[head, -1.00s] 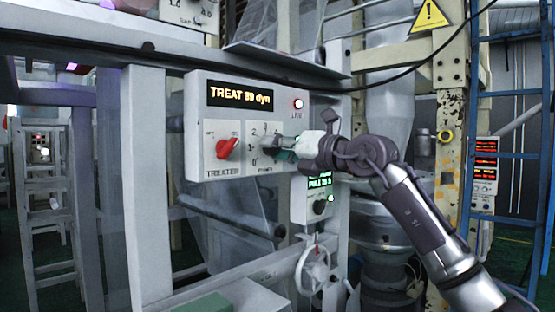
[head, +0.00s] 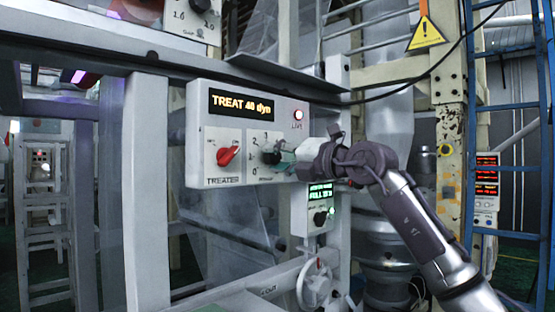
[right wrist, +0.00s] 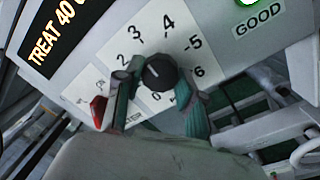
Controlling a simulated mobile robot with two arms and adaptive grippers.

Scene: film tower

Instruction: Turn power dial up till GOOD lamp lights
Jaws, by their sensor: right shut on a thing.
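The black power dial (head: 270,151) is on the front of the white treater panel (head: 205,184). It also shows in the right wrist view (right wrist: 160,72), with numbers around it and a small light mark on its face. My right gripper (head: 280,157) is shut on the dial; its two greenish fingers flank it in the right wrist view (right wrist: 160,88). The panel display (head: 240,103) reads TREAT 40 dyn. In the right wrist view the GOOD lamp (right wrist: 249,2) glows green above its label, partly cut off by the frame. My left gripper is not in view.
A red switch knob (head: 228,156) sits left of the dial. A red-lit lamp (head: 298,115) is at the panel's upper right. A smaller box with a green display (head: 320,192) and a handwheel (head: 315,284) are below.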

